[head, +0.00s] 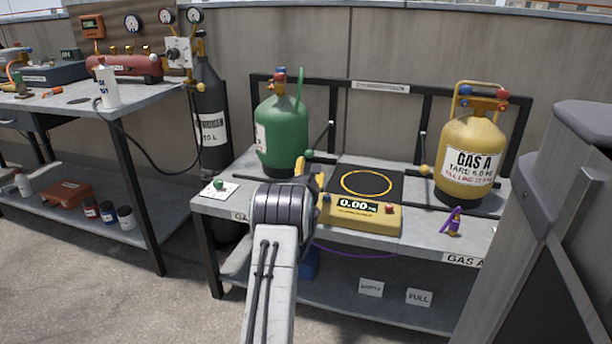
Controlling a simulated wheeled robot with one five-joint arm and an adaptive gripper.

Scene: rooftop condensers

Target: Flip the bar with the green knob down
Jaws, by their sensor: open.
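A green knob (309,154) shows just right of the green cylinder (282,138), at the end of a thin dark bar (326,157). The bar looks close to level and runs right, behind the scale; its exact tilt is hard to tell. My gripper (311,182) shows as yellow and dark parts beyond my grey wrist, in front of and below the green knob. It is open, and its fingertips are partly hidden by the wrist. I see no clear contact with the bar, and nothing shows in the jaws.
A yellow cylinder (469,145) stands at right with a yellow knob (425,169) beside it. A yellow scale (358,215) with a ringed black plate lies between the cylinders. A purple clip-like thing (453,221) and a white card (219,188) with a green button lie on the bench.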

